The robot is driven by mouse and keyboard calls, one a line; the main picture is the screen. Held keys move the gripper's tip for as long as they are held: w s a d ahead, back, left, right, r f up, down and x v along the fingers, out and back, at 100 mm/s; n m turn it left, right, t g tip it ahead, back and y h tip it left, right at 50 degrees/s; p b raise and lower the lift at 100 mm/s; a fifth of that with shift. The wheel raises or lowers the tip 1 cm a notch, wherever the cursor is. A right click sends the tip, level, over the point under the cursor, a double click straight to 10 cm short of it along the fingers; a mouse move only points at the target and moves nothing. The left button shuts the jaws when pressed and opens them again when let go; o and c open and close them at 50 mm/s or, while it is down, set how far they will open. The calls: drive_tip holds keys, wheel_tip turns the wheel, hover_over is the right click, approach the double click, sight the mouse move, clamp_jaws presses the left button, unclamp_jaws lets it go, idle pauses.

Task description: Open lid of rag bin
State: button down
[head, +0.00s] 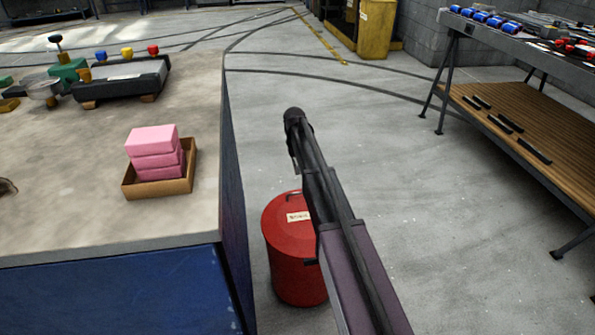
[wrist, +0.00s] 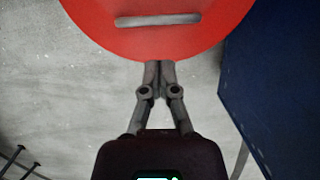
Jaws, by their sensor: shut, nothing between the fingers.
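The rag bin (head: 297,278) is a red round drum on the floor, to the right of the blue bench. Its red lid (head: 284,228) lies flat on top and looks shut, with a pale label and a small handle near the far edge. My arm hides the bin's right side. In the wrist view the lid (wrist: 190,42) fills the top, with a pale bar-like handle (wrist: 158,20). My gripper (wrist: 159,64) is shut and empty, its tips at the lid's near rim. I cannot tell whether they touch. In the head view I cannot make out the fingers.
The blue bench (head: 120,292) stands close on the bin's left; its side also shows in the wrist view (wrist: 285,75). A cardboard tray (head: 160,188) of pink blocks sits on it. A shelved workbench (head: 530,125) stands at the right. The floor between is clear.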

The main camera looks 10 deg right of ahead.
sight(300, 197)
drive_tip(key=shift+b+x, duration=3.8)
drive_tip(key=shift+x, duration=0.45)
drive_tip(key=shift+d+r, duration=0.1)
